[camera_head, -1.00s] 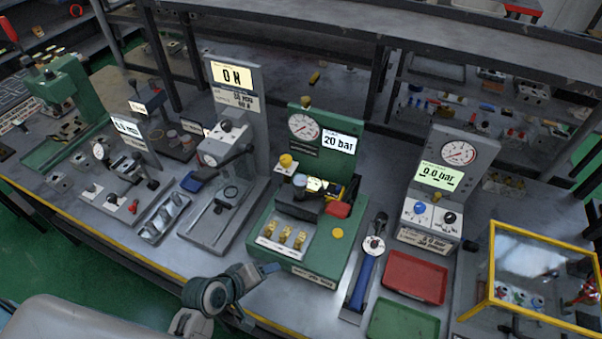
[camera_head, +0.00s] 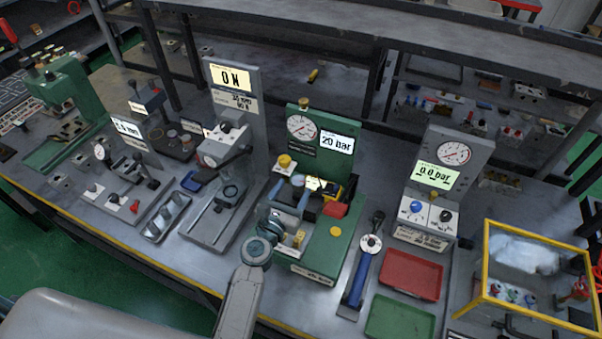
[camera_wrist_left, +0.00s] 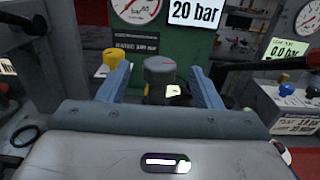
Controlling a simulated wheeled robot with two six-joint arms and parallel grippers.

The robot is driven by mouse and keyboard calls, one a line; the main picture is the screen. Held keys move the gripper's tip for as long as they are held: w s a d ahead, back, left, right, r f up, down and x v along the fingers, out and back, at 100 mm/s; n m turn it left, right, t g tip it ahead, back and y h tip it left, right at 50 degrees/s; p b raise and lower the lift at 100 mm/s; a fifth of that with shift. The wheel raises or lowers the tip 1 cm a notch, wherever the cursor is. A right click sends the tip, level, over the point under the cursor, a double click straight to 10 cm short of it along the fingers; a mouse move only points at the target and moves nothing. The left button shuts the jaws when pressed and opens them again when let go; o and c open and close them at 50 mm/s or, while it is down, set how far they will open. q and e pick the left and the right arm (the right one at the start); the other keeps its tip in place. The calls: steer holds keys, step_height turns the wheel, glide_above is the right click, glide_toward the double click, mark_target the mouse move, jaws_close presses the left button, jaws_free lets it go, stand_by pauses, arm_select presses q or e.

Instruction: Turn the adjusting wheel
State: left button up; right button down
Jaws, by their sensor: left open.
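The green test station (camera_head: 335,165) carries a round gauge and a "20 bar" display. A dark grey round knob, which looks like the adjusting wheel, stands on it; it shows in the left wrist view (camera_wrist_left: 160,72) with a small red mark on top. My left gripper (camera_head: 291,193) is over the station. In the left wrist view its blue-grey fingers (camera_wrist_left: 160,85) are open, one on each side of the knob, with gaps visible. I cannot tell how far the fingertips reach along it. My right gripper is not in view.
A yellow knob (camera_head: 286,160) stands just behind the left finger. A grey press stand (camera_head: 235,130) rises to the left. A blue-handled tool (camera_head: 361,272), a red tray (camera_head: 411,274) and a green tray (camera_head: 402,318) lie to the right, before a yellow-framed case (camera_head: 484,270).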

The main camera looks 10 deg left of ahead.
mark_target(301, 176)
arm_select(q)
steer(key=w, duration=0.3)
steer(key=w+d, duration=0.1)
steer(key=w, duration=0.2)
steer(key=shift+w+d, duration=0.1)
steer(key=shift+c, duration=0.2)
steer(key=c, duration=1)
